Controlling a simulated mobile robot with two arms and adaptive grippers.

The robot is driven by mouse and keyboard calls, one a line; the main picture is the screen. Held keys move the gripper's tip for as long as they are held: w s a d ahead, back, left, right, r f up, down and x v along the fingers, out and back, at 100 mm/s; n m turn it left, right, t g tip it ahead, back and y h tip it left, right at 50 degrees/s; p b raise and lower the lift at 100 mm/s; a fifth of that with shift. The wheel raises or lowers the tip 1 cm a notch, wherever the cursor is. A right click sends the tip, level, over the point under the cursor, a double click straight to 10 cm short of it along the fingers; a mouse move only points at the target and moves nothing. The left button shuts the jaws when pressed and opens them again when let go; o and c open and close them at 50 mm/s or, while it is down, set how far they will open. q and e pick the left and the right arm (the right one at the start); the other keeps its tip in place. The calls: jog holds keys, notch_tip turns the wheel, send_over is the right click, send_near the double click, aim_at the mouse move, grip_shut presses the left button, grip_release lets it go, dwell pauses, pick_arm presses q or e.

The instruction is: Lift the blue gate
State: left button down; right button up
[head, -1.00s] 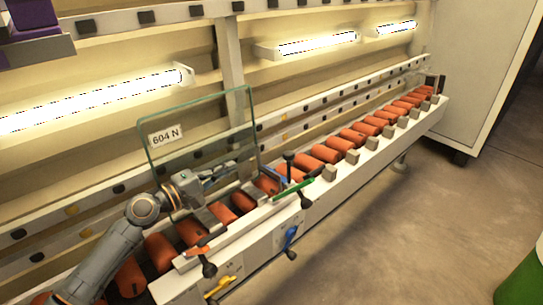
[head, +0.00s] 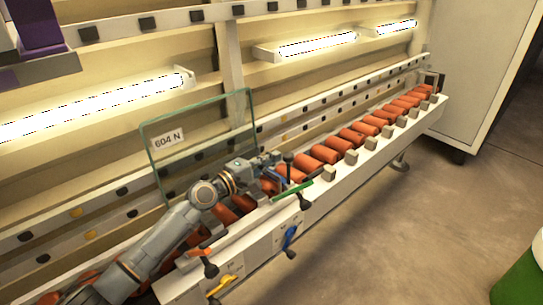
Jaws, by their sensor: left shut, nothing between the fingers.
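My left arm reaches in from the lower left over the rollers. The gripper is shut and empty, close to the blue piece and the dark knob. I cannot tell whether it touches them. A separate blue handle (head: 291,236) hangs on the white front panel below. My right gripper is not in view.
A clear glass panel (head: 205,135) with a "604 N" label stands behind my arm. Orange rollers (head: 352,137) run to the upper right. A green lever (head: 292,191), an orange lever (head: 199,251) and a yellow handle (head: 222,285) are near the front.

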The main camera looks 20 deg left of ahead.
aim_at(289, 160)
pick_arm(q)
jog(key=m, duration=0.1)
jog(key=s+d+m, duration=0.1)
jog(key=d+m, duration=0.1)
jog(key=shift+s+d+r+m+p, duration=0.25)
jog(key=shift+s+r+m+p, duration=0.05)
jog(key=shift+s+p, duration=0.1)
jog(key=shift+s+d+m, duration=0.15)
jog(key=shift+d+m, duration=0.05)
jog(key=shift+m, duration=0.4)
jog(key=shift+s+d+m, duration=0.1)
jog(key=shift+d+m, duration=0.1)
jog(key=shift+m, duration=0.4)
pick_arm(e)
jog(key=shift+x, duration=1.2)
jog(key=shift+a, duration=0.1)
pick_arm(q)
jog(key=v, duration=1.2)
